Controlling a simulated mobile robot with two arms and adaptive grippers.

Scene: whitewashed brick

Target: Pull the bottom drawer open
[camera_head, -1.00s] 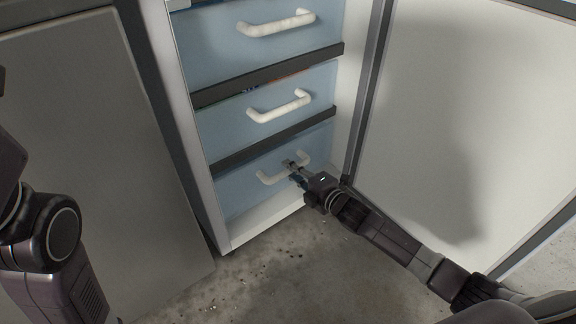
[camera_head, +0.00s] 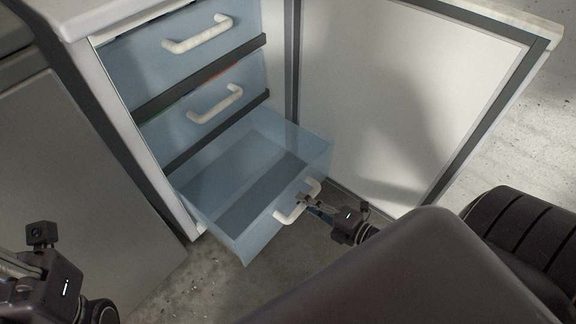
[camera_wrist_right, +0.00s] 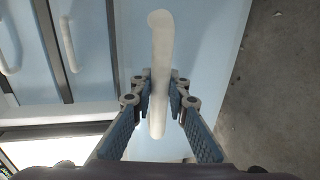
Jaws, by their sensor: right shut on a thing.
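The bottom drawer (camera_head: 255,170) is pale blue and see-through. It stands well out of the cabinet, and its inside looks empty in the head view. Its white bar handle (camera_head: 291,210) is on the front face. My right gripper (camera_head: 304,200) is shut on this handle. In the right wrist view the handle (camera_wrist_right: 160,45) runs between the two fingers (camera_wrist_right: 160,92), toward its lower end. My left gripper (camera_head: 40,250) is only partly in view at the lower left, away from the drawer; its fingers cannot be made out.
Two upper drawers, the top one (camera_head: 150,58) and the middle one (camera_head: 190,125), are closed. The open cabinet door (camera_head: 400,90) stands to the right of the drawer. A grey panel (camera_head: 80,190) is at the left. Bare concrete floor (camera_head: 205,280) lies in front.

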